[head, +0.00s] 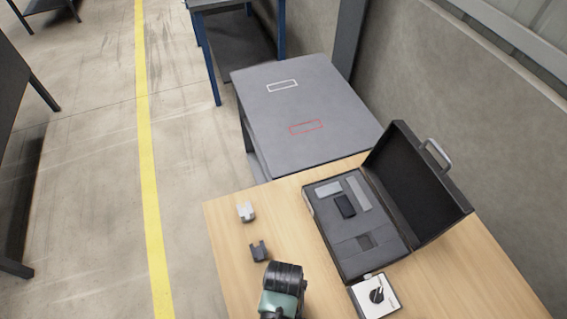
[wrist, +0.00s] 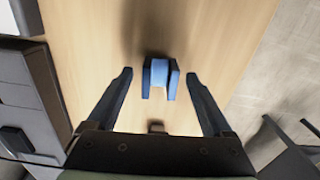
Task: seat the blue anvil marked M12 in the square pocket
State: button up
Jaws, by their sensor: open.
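A blue anvil (wrist: 161,75), a small block with two upright cheeks and a gap between, stands on the wooden table in the wrist view. It looks like the dark notched block (head: 259,251) in the head view. No M12 marking is legible. My gripper (wrist: 160,76) is open, with the anvil framed between its fingertips; a gap shows on each side, and I cannot tell the height above it. The head view shows part of my arm near it, not the fingertips.
A light grey notched block (head: 245,211) stands farther back on the table (head: 228,225). The case holds other pieces, including a black block (head: 345,206); its raised lid (head: 418,185) is on the right. A white box with a black knob (head: 374,296) stands in front of the case.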

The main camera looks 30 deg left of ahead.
grip_shut()
dwell(0.4)
jog(key=shift+r, duration=0.1)
